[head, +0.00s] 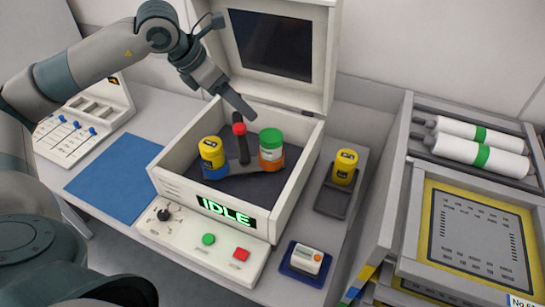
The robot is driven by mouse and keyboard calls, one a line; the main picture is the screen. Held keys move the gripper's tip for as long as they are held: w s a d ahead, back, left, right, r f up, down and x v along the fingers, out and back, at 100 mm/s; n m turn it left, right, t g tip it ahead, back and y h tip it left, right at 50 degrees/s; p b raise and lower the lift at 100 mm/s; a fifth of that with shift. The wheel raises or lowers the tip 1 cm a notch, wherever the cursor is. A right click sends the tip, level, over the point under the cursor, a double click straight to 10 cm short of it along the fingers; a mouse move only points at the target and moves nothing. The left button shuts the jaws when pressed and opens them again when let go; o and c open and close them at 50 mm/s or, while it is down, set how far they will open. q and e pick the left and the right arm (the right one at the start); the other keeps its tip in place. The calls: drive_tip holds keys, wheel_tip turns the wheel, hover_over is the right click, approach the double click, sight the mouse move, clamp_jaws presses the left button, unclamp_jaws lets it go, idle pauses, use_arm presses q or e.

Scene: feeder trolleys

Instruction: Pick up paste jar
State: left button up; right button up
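Three jars are in view, and I cannot tell which one the task means. A yellow jar (211,149) sits upright in a blue holder at the left inside the open white machine (292,165). A green-lidded jar (271,143) sits in an orange holder at the right inside it. Another yellow jar (344,165) stands upright on a dark grey tray (331,204) right of the machine. My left gripper (246,112) hangs above the back of the machine's opening, apart from the jars. Its fingers are seen edge-on, so its opening is unclear. My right gripper is out of view.
The raised lid (320,75) stands behind the opening. A black post with a red knob (239,129) rises between the two inner jars. White rolls (480,132) and a yellow-framed stencil (474,229) lie right. A blue mat (115,178) lies clear at left.

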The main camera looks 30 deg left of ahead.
use_arm(q)
wheel_tip(320, 180, down, 2)
drive_tip(key=shift+b, duration=0.55)
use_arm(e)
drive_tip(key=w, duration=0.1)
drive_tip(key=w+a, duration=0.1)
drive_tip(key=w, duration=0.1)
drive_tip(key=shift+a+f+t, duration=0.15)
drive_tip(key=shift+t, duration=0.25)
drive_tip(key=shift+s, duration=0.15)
use_arm(q)
drive_tip(key=p, duration=0.4)
hover_over(271, 150)
drive_tip(key=a, duration=0.3)
wheel_tip(271, 150, down, 10)
drive_tip(key=shift+w+f, duration=0.15)
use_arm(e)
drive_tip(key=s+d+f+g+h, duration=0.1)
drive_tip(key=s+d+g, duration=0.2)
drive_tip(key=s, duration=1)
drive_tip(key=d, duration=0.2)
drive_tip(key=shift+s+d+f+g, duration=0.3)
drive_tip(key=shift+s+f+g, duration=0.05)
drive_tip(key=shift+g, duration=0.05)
